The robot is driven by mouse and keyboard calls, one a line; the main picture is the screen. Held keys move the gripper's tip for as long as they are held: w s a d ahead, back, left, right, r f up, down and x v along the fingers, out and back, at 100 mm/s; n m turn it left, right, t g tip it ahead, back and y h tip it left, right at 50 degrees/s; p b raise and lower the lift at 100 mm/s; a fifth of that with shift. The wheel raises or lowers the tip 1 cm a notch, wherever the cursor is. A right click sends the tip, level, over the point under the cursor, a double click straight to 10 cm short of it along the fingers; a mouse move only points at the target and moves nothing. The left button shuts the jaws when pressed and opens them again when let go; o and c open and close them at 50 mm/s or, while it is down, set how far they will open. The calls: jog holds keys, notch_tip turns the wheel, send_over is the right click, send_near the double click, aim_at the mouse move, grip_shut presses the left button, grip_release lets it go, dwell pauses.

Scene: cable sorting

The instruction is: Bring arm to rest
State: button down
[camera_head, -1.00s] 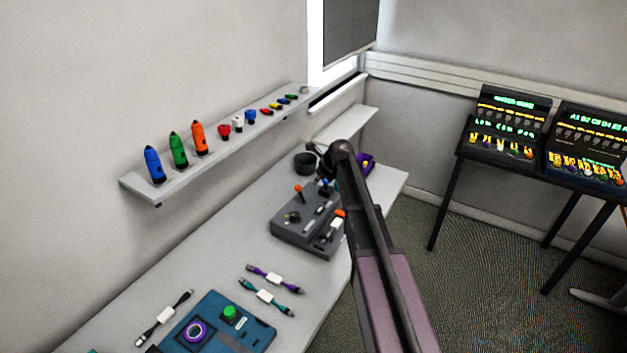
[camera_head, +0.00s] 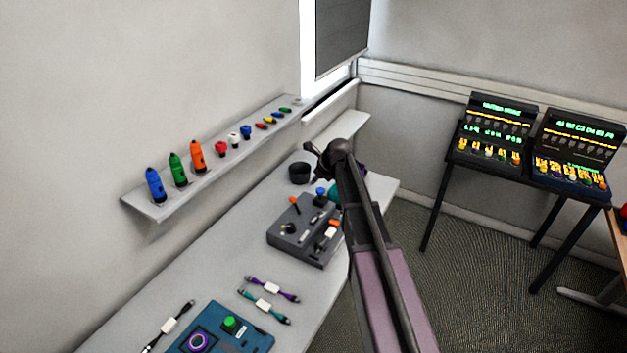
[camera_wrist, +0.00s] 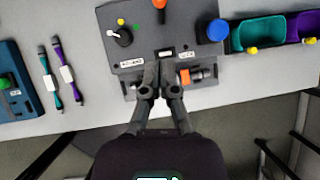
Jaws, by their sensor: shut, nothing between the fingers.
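My arm (camera_head: 385,235) reaches up and over the far part of the grey bench, its bent joint highest in the head view. In the wrist view my gripper (camera_wrist: 158,78) is shut with nothing between its fingers. It is in front of the dark grey control box (camera_wrist: 135,45), near its front edge; I cannot tell the height above it. The box (camera_head: 285,242) also shows in the head view, left of the arm. The gripper's fingers are not clear in the head view.
A blue board (camera_head: 250,335) and several cables (camera_head: 268,288) lie on the near bench. A black round cup (camera_head: 300,173) stands at the back. In the wrist view, a teal bin (camera_wrist: 258,34) and a purple bin (camera_wrist: 303,26) stand right of the box. A wall shelf (camera_head: 150,206) holds coloured connectors.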

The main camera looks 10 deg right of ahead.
jog(key=shift+r, duration=0.1)
dwell(0.5)
jog(key=s+f+n+g+h+b, duration=0.1)
jog(key=s+f+n+b, duration=0.2)
jog(key=s+n, duration=0.6)
jog(key=s+f+n+g+h+b, duration=0.1)
jog(key=s+f+n, duration=0.3)
jog(key=s+n, duration=0.5)
jog(key=s+f+n+g+h+b, duration=0.1)
jog(key=s+f+n+b, duration=0.3)
jog(key=s+n, duration=0.5)
jog(key=s+g, duration=0.1)
jog(key=s, duration=0.4)
jog(key=shift+a+f+n+g+h+b, duration=0.15)
jog(key=shift+a+n+g+h+b, duration=0.15)
jog(key=shift+a+g+h, duration=0.1)
